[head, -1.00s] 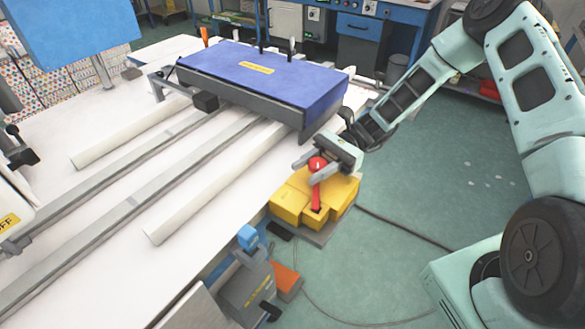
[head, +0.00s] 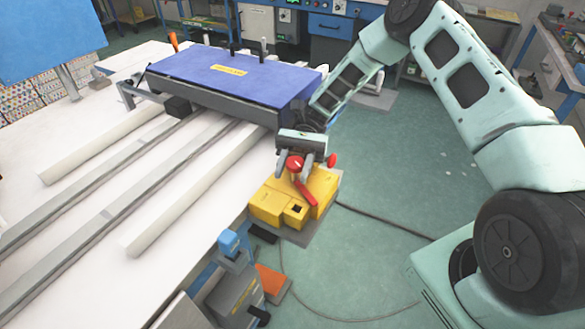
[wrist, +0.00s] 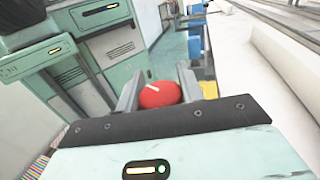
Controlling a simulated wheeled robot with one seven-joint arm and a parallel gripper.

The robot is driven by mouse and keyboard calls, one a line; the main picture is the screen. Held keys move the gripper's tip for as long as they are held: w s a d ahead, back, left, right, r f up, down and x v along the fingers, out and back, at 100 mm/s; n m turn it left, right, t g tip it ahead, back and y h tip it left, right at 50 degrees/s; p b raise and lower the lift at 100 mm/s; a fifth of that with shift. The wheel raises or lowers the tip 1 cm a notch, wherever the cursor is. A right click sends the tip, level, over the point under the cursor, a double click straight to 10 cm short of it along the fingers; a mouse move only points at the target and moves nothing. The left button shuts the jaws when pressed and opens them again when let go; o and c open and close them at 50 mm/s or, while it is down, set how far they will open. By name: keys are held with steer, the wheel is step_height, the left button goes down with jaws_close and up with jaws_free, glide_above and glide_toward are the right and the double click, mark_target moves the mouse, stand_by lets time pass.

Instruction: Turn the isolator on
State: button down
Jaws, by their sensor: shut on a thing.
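The isolator is a yellow block (head: 268,204) on a grey plate at the right edge of the white table. A red lever (head: 306,192) slants across its top, with its lower end right of a small dark square opening (head: 297,208). My gripper (head: 293,168) is above the block, shut on the red knob (head: 295,162). The wrist view shows the knob (wrist: 160,94), with a white mark, between the two fingers. Another red rounded part (head: 332,160) shows just right of the gripper; I cannot tell what it joins.
A blue padded block (head: 225,75) stands close behind my gripper on the table. White rails (head: 190,190) run along the table (head: 90,215). A grey box with a blue top (head: 228,240) and an orange piece (head: 272,280) are in front. A cable (head: 385,222) crosses the open green floor.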

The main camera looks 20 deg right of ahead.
mark_target(293, 167)
steer(key=c, duration=0.9)
jaws_free()
step_height(293, 167, up, 10)
steer(key=shift+r+b, duration=0.1)
steer(key=shift+b, duration=0.35)
